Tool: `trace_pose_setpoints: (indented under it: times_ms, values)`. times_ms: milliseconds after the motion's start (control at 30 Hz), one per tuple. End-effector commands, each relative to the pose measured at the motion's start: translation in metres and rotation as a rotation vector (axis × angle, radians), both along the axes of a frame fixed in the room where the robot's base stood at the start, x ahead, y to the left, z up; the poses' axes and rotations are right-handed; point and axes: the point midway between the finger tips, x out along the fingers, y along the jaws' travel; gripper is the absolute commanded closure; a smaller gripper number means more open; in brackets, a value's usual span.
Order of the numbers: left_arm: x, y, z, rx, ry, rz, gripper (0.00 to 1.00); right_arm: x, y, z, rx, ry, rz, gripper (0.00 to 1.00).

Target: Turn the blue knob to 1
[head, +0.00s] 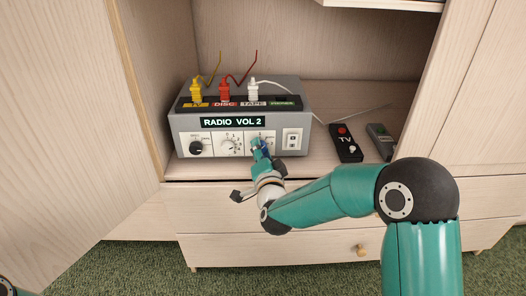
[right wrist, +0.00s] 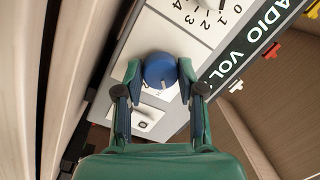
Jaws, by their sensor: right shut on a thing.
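The grey radio unit (head: 290,96) stands on the cabinet shelf, with its display (head: 232,122) reading RADIO VOL 2. The round blue knob (right wrist: 160,70) shows in the right wrist view on a pale panel; its pointer setting cannot be read. My right gripper (head: 262,152) reaches the front of the unit at the third dial panel and covers most of it in the head view. In the right wrist view its two fingers (right wrist: 159,76) are shut on the blue knob, one on each side. My left gripper is not in view.
A black knob (head: 196,148) and a white knob (head: 229,145) sit left of my gripper; a white switch (head: 292,139) is right. Yellow (head: 196,92), red (head: 224,91) and white (head: 253,90) plugs stand on top. A TV remote (head: 345,143) and a grey remote (head: 380,137) lie right.

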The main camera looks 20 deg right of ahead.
Motion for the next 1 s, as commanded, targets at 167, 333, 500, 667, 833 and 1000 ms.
trace_pose_setpoints:
  times_ms: [167,333,500,667,833,1000]
  values:
    - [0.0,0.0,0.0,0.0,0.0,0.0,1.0,-0.001,-0.002,-0.002,-0.013,0.008,-0.014,0.96]
    - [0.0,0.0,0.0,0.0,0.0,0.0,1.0,0.0,-0.002,-0.002,-0.067,0.025,-0.013,0.96]
    - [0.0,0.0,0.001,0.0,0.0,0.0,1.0,0.0,-0.001,-0.002,-0.166,0.053,-0.013,0.96]
    - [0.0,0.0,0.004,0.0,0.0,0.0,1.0,-0.001,-0.002,-0.001,-0.29,0.09,-0.013,0.96]
    - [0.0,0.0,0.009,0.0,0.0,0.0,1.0,-0.001,-0.001,-0.001,-0.433,0.131,-0.012,0.96]
    - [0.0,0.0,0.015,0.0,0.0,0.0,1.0,-0.001,-0.001,0.0,-0.564,0.169,-0.011,0.96]
